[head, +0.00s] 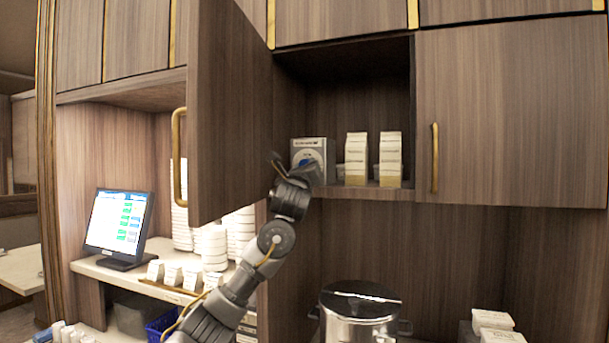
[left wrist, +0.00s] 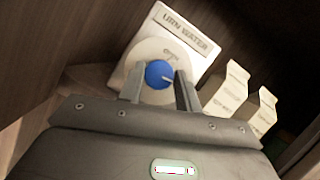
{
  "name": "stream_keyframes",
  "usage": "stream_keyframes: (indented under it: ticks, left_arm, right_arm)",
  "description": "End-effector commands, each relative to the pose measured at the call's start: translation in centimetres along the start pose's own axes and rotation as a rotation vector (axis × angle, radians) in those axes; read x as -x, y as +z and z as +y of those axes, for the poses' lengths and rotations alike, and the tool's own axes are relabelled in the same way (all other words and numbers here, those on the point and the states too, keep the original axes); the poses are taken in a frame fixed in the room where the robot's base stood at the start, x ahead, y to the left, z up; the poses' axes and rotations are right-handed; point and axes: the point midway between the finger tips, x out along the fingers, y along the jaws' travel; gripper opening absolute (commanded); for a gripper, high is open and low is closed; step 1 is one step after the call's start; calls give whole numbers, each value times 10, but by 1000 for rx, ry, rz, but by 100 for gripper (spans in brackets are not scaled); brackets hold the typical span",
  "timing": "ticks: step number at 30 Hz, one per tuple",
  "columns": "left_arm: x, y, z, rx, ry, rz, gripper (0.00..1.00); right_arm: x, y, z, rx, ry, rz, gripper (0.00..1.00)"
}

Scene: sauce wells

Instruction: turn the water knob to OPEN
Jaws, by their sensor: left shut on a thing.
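The water knob (left wrist: 159,74) is a round blue knob on a pale disc of a white panel (left wrist: 205,48) labelled with "WATER". The panel also shows in the head view (head: 308,144), standing inside the open upper cabinet at its left. My left gripper (left wrist: 161,88) is shut on the knob, with one finger at each side of it. In the head view my left gripper (head: 297,170) is in front of the panel and hides much of the knob. The lettering on the disc is too blurred to read. My right gripper is not in view.
The open cabinet door (head: 232,110) stands left of my left arm. Cartons (head: 356,158) stand right of the panel on the cabinet shelf. Below are a metal pot (head: 358,318), stacked white bowls (head: 214,247) and a screen (head: 119,222).

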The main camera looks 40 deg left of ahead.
Motion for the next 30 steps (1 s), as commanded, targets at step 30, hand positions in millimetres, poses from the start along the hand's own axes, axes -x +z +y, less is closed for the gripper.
stream_keyframes:
  ticks: [30]
  left_arm:
    - [-1,3,-4,880,377,52,11]
  right_arm:
    - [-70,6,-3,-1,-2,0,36]
